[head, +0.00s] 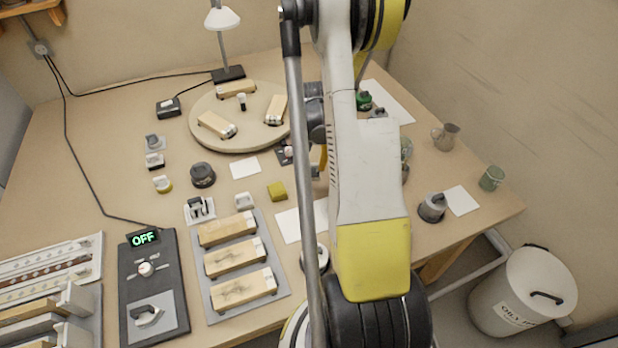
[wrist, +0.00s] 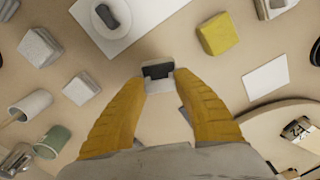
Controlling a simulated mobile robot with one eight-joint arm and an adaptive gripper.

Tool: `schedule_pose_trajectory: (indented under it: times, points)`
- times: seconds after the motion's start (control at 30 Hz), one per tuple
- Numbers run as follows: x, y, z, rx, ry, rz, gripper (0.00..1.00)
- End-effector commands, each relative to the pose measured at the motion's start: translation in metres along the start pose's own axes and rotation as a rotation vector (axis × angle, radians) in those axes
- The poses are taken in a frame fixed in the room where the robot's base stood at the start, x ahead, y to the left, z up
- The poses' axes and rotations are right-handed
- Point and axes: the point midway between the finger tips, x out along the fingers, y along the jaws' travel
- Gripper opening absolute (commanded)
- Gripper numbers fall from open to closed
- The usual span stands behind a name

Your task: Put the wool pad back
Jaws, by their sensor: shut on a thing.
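In the wrist view my gripper (wrist: 159,84) has its two yellow fingers closed in on a small pale block with a dark top face, which looks like the wool pad (wrist: 158,69). The block sits between the fingertips, over the bench. How far it is above the bench, I cannot tell. In the head view my arm hides most of my gripper and the held pad.
A yellow block (wrist: 217,33) and a white card (wrist: 266,77) lie near my gripper. A grey block (wrist: 40,47) and a green cup (wrist: 51,142) are on the other side. The round board (head: 200,138) holds wooden blocks. A grey tray (head: 279,284) holds more.

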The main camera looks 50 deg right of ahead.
Motion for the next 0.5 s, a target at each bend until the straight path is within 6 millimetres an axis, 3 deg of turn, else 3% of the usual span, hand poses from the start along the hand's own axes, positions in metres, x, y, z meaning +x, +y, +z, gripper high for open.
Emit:
schedule_pose_trajectory:
  times: [0.17,0.4,0.5]
  points:
    - [0.009,-0.009,-0.004,0.0,0.0,0.0,0.0]
    - [0.044,-0.009,-0.004,0.0,0.0,0.0,0.0]
    - [0.047,-0.009,-0.004,0.0,0.0,0.0,0.0]
